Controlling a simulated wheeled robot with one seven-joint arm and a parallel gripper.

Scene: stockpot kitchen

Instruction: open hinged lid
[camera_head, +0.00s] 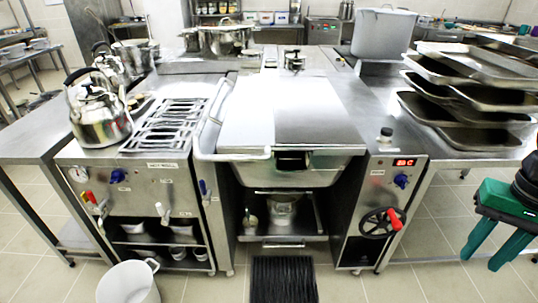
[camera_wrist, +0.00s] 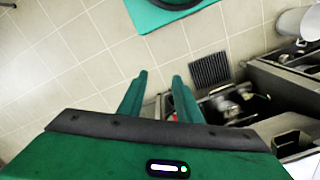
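The hinged lid (camera_head: 292,110) is a flat steel cover on the large cooking unit in the middle of the head view. It looks shut, lying flat over the pan (camera_head: 330,175). A bar handle (camera_head: 238,155) runs along its front left edge. My green gripper (camera_head: 498,257) is at the far right of the head view, well away from the lid and in front of the right-hand table. In the wrist view my gripper (camera_wrist: 160,85) has its two fingers apart with nothing between them. The lid cannot be made out in the wrist view.
A kettle (camera_head: 99,115) stands left of the lid, beside a grate (camera_head: 166,124). Stacked trays (camera_head: 470,95) are at the right. A handwheel (camera_head: 381,222) projects from the right front panel. A white bucket (camera_head: 128,283) and a dark floor grate (camera_head: 284,279) are on the floor in front.

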